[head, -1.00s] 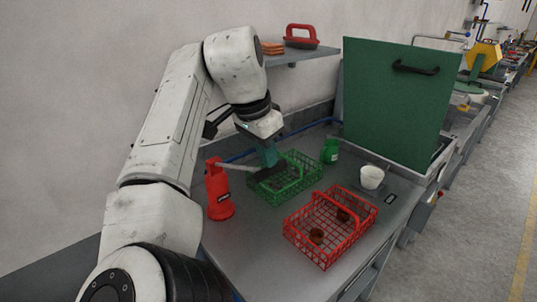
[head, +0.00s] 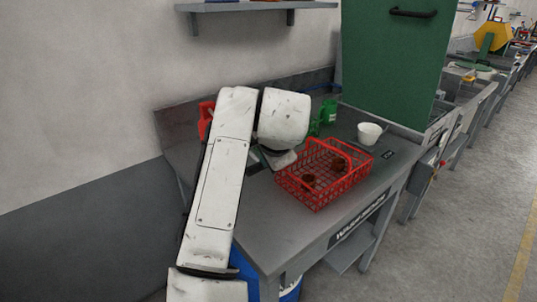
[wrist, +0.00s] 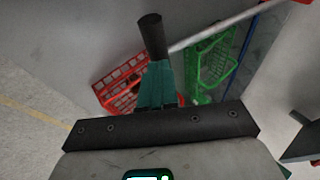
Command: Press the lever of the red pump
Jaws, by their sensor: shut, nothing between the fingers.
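The red pump (head: 206,113) stands at the back left of the bench in the head view, mostly hidden behind my arm. In the wrist view, only a red bit shows at the top right corner. Its pale grey lever (wrist: 226,26) slants from there down to a black grip (wrist: 151,35). My gripper (wrist: 158,70) has teal fingers, shut and empty, with their tips overlapping the black grip in the wrist view. I cannot tell whether they touch it.
A red wire basket (head: 322,188) holding brown coils sits right of my arm. A green basket (wrist: 212,62) shows in the wrist view. A shelf (head: 255,6) hangs above.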

